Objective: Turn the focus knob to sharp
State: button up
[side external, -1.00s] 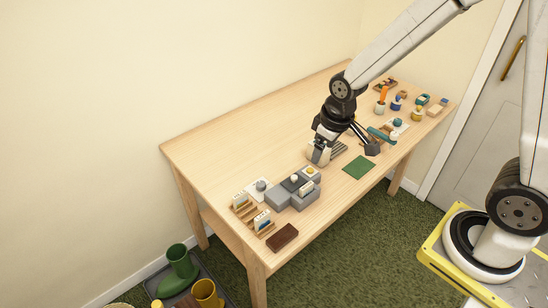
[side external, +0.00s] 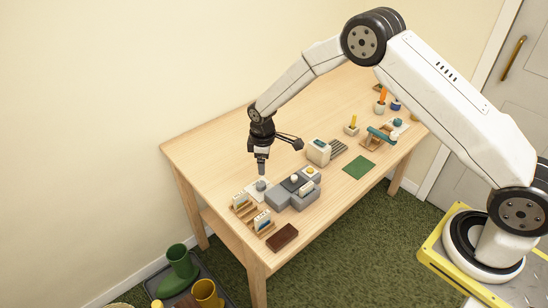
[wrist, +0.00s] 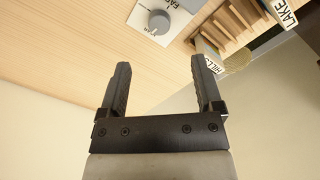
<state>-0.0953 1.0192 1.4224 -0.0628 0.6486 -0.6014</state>
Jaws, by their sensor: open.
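The focus knob (side external: 261,185) is a round grey dial on a white plate (side external: 251,187), near the left end of the table. In the wrist view the knob (wrist: 159,22) shows a light pointer mark, and the plate (wrist: 178,16) bears partly cut-off lettering that seems to include "FAR". My gripper (side external: 262,170) points down just above the knob in the side view. In the wrist view my gripper (wrist: 163,65) is open and empty, its two black fingers apart. The knob lies beyond the fingertips, not between them. Its exact setting is too small to read.
A grey stepped device (side external: 283,200) with knobs stands right beside the plate. Wooden slide racks (side external: 240,208) are in front left, with "HILLS" (wrist: 211,58) and "LAKE" cards. A dark brown block (side external: 283,237) lies at the front edge.

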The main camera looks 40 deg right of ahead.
aim_at(260, 184)
jog(key=shift+w+a+f+n, duration=0.2)
jog(key=shift+w+f, duration=0.1)
jog(key=shift+f, duration=0.35)
jog(key=shift+w+a+f+n, duration=0.1)
jog(key=shift+w+f+n, duration=0.15)
jog(key=shift+f, duration=0.35)
jog(key=shift+f, duration=0.15)
jog(key=shift+w+d+f, duration=0.1)
jog(key=shift+f, duration=1.75)
jog(key=shift+w+d+f, duration=0.1)
jog(key=shift+f, duration=1.75)
grip_shut()
